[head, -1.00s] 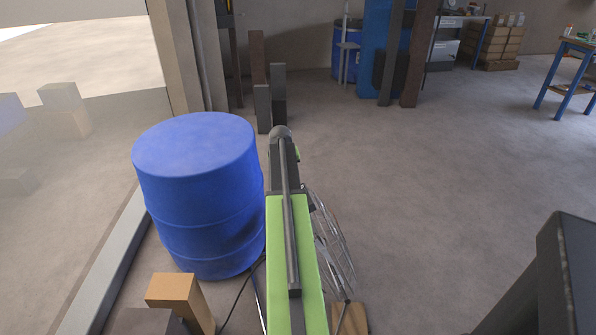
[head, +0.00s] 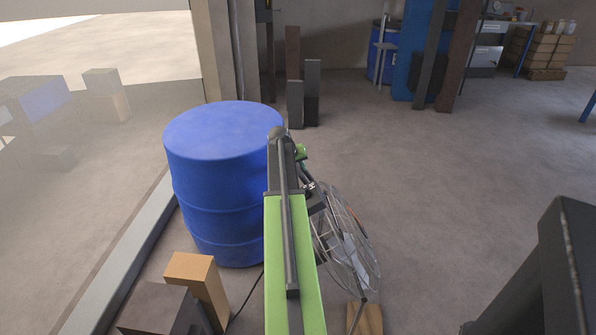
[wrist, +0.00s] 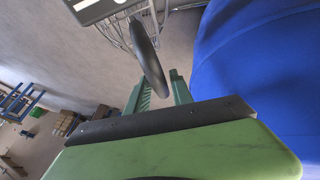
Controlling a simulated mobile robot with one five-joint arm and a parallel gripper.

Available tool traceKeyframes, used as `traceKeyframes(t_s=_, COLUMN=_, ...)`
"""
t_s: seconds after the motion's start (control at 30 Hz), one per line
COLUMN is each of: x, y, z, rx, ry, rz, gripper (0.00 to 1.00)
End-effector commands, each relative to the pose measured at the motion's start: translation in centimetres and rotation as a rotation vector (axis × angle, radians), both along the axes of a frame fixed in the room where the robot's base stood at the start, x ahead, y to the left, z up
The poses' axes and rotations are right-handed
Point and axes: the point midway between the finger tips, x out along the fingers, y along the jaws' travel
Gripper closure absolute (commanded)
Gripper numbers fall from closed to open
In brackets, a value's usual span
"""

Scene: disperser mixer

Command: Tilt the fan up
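The fan (head: 345,245), with a round wire cage, stands just right of my arm in the head view, partly hidden by it. Part of its wire cage (wrist: 122,25) shows at the top of the wrist view. My gripper (wrist: 162,88) has two green fingers with a gap between them. A dark, rounded, narrow part (wrist: 148,55), seen nearly edge-on, reaches down into the space between the fingertips. I cannot tell whether the fingers touch it. In the head view the gripper is mostly hidden behind my arm.
A blue drum (head: 222,180) stands close left of my arm and fills the right of the wrist view. Wooden and dark blocks (head: 195,280) lie in front of it. A wooden block (head: 366,318) lies below the fan.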

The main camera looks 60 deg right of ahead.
Motion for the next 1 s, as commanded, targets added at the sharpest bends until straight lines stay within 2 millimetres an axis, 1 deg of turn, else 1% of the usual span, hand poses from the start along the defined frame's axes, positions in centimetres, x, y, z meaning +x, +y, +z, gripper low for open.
traceKeyframes(t_s=0.03, x=-0.1, y=-0.1, z=0.0, rx=0.001, ry=0.001, rz=-0.003, gripper=0.64)
traceKeyframes(t_s=0.07, x=-0.2, y=-0.1, z=0.0, rx=0.001, ry=0.001, rz=-0.003, gripper=0.6)
traceKeyframes(t_s=0.1, x=-0.3, y=-0.1, z=0.0, rx=0.001, ry=0.001, rz=-0.004, gripper=0.59)
traceKeyframes(t_s=0.37, x=-0.4, y=-0.2, z=0.0, rx=0.003, ry=0.003, rz=-0.007, gripper=0.59)
traceKeyframes(t_s=0.47, x=-0.5, y=0.0, z=0.4, rx=0.003, ry=0.003, rz=-0.007, gripper=0.59)
traceKeyframes(t_s=0.53, x=-0.5, y=0.3, z=1.0, rx=0.003, ry=0.003, rz=-0.007, gripper=0.59)
traceKeyframes(t_s=0.67, x=-0.5, y=1.3, z=3.0, rx=0.003, ry=0.003, rz=-0.007, gripper=0.59)
traceKeyframes(t_s=1.0, x=-0.7, y=5.6, z=10.5, rx=0.003, ry=0.002, rz=-0.006, gripper=0.59)
